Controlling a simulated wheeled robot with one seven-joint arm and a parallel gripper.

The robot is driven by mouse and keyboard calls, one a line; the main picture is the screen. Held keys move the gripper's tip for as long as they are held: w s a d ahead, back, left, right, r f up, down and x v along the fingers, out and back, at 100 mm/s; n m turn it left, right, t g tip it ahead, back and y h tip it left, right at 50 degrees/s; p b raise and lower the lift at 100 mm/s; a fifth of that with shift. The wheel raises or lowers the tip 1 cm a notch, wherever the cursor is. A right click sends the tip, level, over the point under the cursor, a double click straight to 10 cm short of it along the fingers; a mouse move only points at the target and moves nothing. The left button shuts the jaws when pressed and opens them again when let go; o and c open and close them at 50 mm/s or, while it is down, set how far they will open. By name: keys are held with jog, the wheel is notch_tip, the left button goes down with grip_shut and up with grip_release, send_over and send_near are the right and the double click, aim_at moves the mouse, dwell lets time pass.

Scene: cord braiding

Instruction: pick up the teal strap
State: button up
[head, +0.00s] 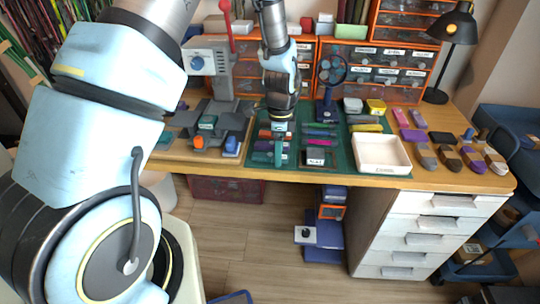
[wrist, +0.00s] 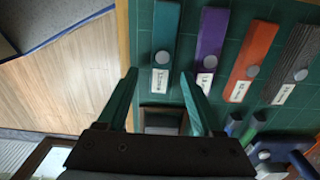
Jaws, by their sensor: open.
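The teal strap (wrist: 165,32) lies flat on the green mat, nearest the table's front edge, with a grey round stud and a white label at its near end. In the head view it is small, at the front left of the mat (head: 260,157). My gripper (wrist: 159,74) is open and empty. Its two teal fingers appear on either side of the strap's labelled end in the wrist view. I cannot tell the height gap. In the head view my gripper (head: 279,150) is over the mat, partly blending with it.
A purple strap (wrist: 210,35), an orange strap (wrist: 252,60) and a grey strap (wrist: 297,62) lie beside it. A white tray (head: 382,168) stands on the mat's right. The wooden table edge is close on the strap's other side.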

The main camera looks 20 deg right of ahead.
jog(key=shift+f, duration=0.3)
jog(key=shift+c, duration=0.4)
grip_shut()
